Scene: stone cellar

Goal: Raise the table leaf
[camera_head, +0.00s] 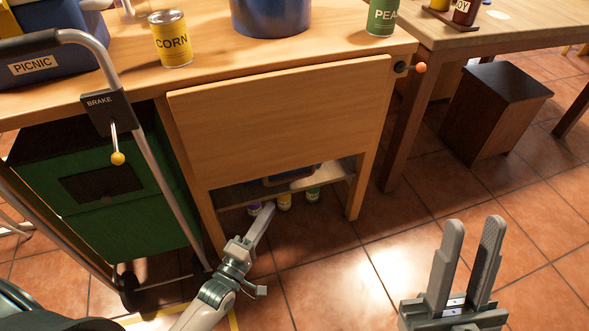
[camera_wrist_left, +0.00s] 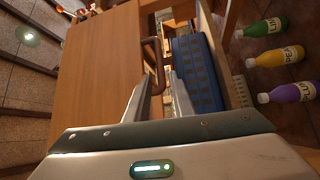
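The wooden table leaf (camera_head: 285,115) hangs down at the front of the table (camera_head: 330,45). In the left wrist view the leaf (camera_wrist_left: 98,75) fills the left side, with a brown bar handle (camera_wrist_left: 157,53) at its edge. My left gripper (camera_head: 268,212) is low, by the leaf's lower edge. In the left wrist view its fingers (camera_wrist_left: 160,85) are apart, with the handle's near end between or just beyond their tips; contact is unclear. An orange knob (camera_head: 420,67) sticks out at the table's right corner. My right gripper (camera_head: 473,228) is open and empty over the floor at right.
A corn can (camera_head: 170,38), a blue pot (camera_head: 270,15) and a green can (camera_head: 382,16) stand on the table. A trolley with a brake lever (camera_head: 116,135) stands left. Several bottles (camera_wrist_left: 275,58) and a blue crate (camera_wrist_left: 199,72) are under the table. A dark stool (camera_head: 495,105) stands right.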

